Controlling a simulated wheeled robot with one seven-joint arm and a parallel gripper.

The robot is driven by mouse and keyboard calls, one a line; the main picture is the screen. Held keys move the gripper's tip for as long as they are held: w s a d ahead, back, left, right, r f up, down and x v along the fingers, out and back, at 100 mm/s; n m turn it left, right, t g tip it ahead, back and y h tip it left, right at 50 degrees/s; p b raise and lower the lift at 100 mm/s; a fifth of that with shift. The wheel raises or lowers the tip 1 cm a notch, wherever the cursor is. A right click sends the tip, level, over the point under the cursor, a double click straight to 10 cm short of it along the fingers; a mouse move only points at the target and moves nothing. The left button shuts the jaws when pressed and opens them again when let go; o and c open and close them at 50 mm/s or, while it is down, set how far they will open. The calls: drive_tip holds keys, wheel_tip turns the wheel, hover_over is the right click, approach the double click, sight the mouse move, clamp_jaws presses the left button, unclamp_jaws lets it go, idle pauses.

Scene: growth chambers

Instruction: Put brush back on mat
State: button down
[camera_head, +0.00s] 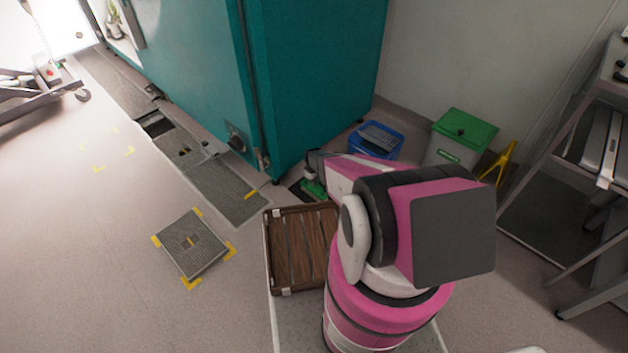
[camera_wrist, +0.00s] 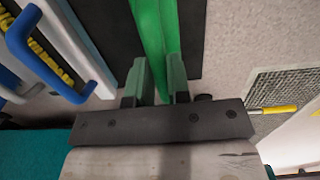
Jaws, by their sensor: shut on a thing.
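The brush shows in the wrist view as a long green bar (camera_wrist: 150,28) between the fingers of my gripper (camera_wrist: 157,82). My gripper is shut on it. In the head view, a bit of the green brush (camera_head: 314,188) shows below the end of my arm, by the foot of the teal chamber. A dark mat (camera_wrist: 190,38) lies beneath the brush in the wrist view and shows on both sides of it. The mat's dark edge (camera_head: 296,188) also shows in the head view. Whether the brush touches the mat, I cannot tell.
The teal chamber (camera_head: 310,80) stands close to my gripper. A blue bin (camera_head: 372,150), a green-lidded bin (camera_head: 465,130) and a yellow stand (camera_head: 505,160) stand to the right. Blue handles (camera_wrist: 30,50) show left in the wrist view. Floor gratings (camera_head: 192,245) lie left; open floor lies beyond.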

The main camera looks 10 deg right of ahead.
drive_tip(key=c, duration=1)
unclamp_jaws()
wheel_tip(320, 180, up, 11)
drive_tip(key=s+r+m, duration=0.2)
drive_tip(key=s+r, duration=0.5)
drive_tip(key=r, duration=0.4)
drive_tip(key=s+r+m, duration=0.2)
drive_tip(key=s+r, duration=0.5)
drive_tip(key=r, duration=0.4)
drive_tip(key=s+r+m, duration=0.3)
drive_tip(key=s+r, duration=0.4)
drive_tip(key=r, duration=0.4)
drive_tip(key=shift+s+r, duration=0.15)
drive_tip(key=shift+r, duration=0.15)
